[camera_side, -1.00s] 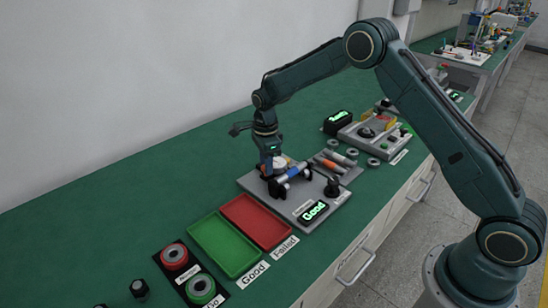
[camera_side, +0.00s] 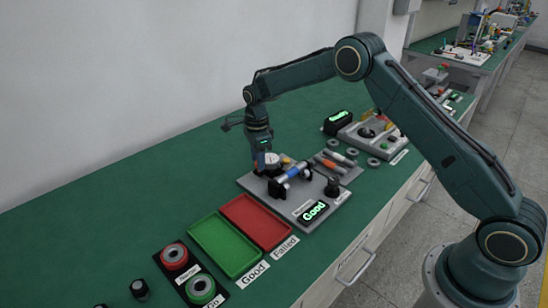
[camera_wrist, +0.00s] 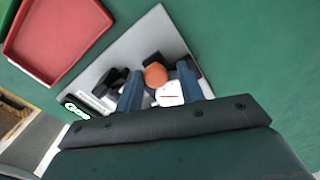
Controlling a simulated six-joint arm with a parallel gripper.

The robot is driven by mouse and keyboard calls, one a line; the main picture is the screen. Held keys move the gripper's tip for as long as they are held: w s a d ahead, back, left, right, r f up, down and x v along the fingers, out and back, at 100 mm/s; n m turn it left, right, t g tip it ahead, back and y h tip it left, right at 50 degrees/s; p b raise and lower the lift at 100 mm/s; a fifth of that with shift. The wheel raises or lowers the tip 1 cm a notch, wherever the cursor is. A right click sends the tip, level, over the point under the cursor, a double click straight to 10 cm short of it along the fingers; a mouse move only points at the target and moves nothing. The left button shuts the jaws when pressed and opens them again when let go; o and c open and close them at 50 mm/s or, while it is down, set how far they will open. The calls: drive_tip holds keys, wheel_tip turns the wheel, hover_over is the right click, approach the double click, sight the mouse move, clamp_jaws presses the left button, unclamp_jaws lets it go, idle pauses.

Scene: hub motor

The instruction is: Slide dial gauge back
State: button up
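The dial gauge (camera_side: 272,159) has a round white face and stands at the back of a grey test plate (camera_side: 249,184). In the wrist view its white face (camera_wrist: 169,94) with a red needle lies between my two blue fingers. My gripper (camera_side: 262,163) points down right at the gauge. The fingers (camera_wrist: 160,88) are apart, one on each side of the gauge; whether both press on it is hidden. A motor shaft with a blue section (camera_side: 292,172) lies in dark supports in front of the gauge. An orange round part (camera_wrist: 155,75) shows beside the gauge.
A red tray (camera_side: 256,222) and a green tray (camera_side: 225,245) lie left of the plate. A lit "Good" display (camera_side: 314,211) sits on its front. A parts tray (camera_side: 337,167) and another station (camera_side: 372,131) stand to the right. The bench behind the plate is clear.

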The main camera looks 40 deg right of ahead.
drive_tip(key=shift+o, duration=1)
wheel_tip(320, 180, up, 14)
drive_tip(key=shift+s, duration=0.1)
